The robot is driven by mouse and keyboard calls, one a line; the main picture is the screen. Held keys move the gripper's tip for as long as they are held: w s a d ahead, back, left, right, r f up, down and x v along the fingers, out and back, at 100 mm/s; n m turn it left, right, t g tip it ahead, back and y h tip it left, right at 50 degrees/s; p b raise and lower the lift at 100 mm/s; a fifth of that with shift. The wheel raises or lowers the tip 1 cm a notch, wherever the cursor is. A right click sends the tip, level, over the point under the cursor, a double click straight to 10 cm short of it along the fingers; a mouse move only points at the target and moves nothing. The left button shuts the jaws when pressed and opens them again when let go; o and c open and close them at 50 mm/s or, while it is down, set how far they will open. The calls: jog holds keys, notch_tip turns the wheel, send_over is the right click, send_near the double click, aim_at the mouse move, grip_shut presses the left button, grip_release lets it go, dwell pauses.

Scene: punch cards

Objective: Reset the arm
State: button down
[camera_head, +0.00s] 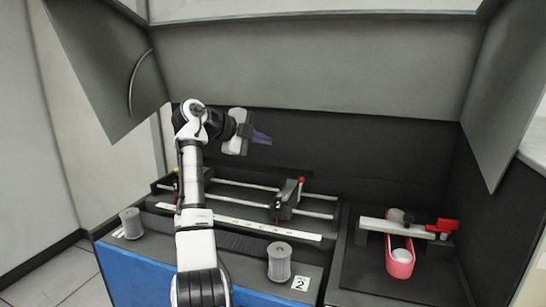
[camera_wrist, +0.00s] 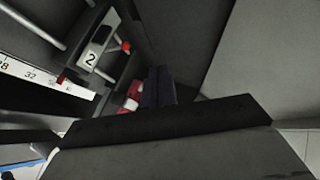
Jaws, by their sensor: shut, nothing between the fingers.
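My arm rises from the front of the bench in the head view. My gripper (camera_head: 262,138) is held up in the air above the rail assembly, pointing right toward the dark back wall. Its fingers are shut with nothing between them. In the wrist view the dark fingers of my gripper (camera_wrist: 158,88) show close together near the middle. The broad dark gripper body fills the lower part of that view.
Below stands a rail assembly with a scale (camera_head: 250,226) and a sliding block (camera_head: 285,202). Grey cylinders (camera_head: 280,262) (camera_head: 131,223) stand at the front. At right, a pink container (camera_head: 400,262) sits under a bar with a red handle (camera_head: 443,228). A hood encloses the back.

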jog(key=shift+s+a+r, duration=0.15)
jog(key=shift+a+r, duration=0.35)
jog(key=shift+r, duration=0.1)
